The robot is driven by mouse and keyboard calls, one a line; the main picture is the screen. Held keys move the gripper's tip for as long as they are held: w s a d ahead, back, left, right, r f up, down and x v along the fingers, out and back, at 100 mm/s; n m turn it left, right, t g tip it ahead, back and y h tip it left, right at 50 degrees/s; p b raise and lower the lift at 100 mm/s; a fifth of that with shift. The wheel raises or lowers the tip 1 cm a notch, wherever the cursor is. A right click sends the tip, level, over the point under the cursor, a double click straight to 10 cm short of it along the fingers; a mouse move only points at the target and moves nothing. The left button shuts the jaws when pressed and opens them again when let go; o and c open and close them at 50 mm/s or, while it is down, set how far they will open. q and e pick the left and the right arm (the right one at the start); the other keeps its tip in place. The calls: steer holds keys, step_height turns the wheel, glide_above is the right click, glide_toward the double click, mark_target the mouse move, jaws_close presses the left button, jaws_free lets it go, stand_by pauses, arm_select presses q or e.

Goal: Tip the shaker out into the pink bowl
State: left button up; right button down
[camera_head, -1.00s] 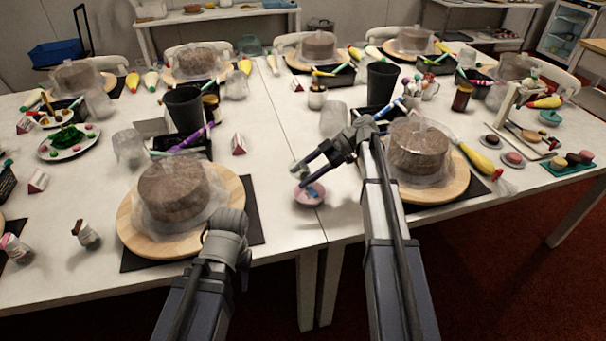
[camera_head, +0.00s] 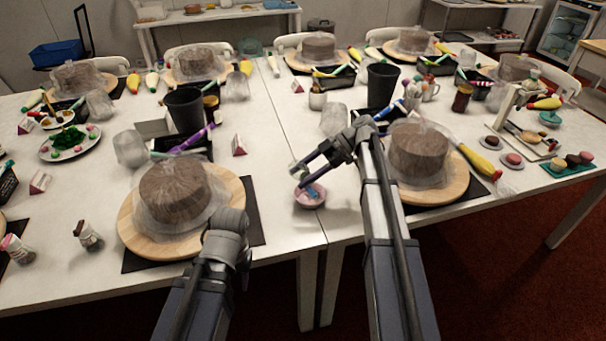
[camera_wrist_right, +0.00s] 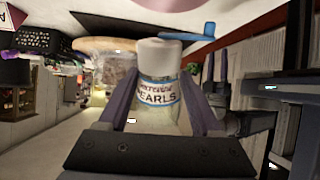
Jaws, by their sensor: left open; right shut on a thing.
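The pink bowl (camera_head: 310,201) stands on the white table near the front, between two cake boards, with a blue piece in or over it. My right gripper (camera_head: 301,175) is just above it. In the right wrist view the gripper is shut on the shaker (camera_wrist_right: 158,92), a clear jar with a pearls label and white cap. The shaker is mostly hidden in the head view. I cannot tell whether anything pours out. My left gripper (camera_head: 226,222) is over the front edge of the left cake board, holding nothing visible; its fingertips are hidden.
A wrapped cake (camera_head: 173,194) stands on the left board, and another cake (camera_head: 418,150) stands right of my right arm. A black cup (camera_head: 185,108) and a pink-and-white carton (camera_head: 238,145) are behind. Two other shakers (camera_head: 88,236) (camera_head: 17,249) stand at front left.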

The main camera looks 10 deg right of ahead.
steer(key=shift+w+d+f, duration=0.15)
steer(key=shift+d+f, duration=0.05)
steer(key=shift+f, duration=0.25)
steer(key=shift+a+r+p, duration=0.3)
steer(key=shift+r+p, duration=0.35)
steer(key=shift+r, duration=0.1)
steer(key=shift+f+b, duration=0.35)
steer(key=shift+d+f+b, duration=0.25)
steer(key=shift+f+b, duration=0.1)
steer(key=shift+f, duration=0.05)
arm_select(q)
steer(key=shift+f, duration=0.3)
arm_select(e)
steer(key=shift+r, duration=0.1)
steer(key=shift+r, duration=0.1)
steer(key=shift+s+a+r+p, duration=0.2)
steer(key=shift+a+r+p, duration=0.1)
steer(key=shift+r+p, duration=0.4)
steer(key=shift+w+d+f+b, duration=0.1)
steer(key=shift+d+f+b, duration=0.1)
steer(key=shift+f+b, duration=0.25)
steer(key=shift+w+d+f+b, duration=0.15)
steer(key=shift+f+b, duration=0.15)
steer(key=shift+f, duration=0.2)
steer(key=shift+s+r, duration=0.1)
steer(key=shift+r, duration=0.05)
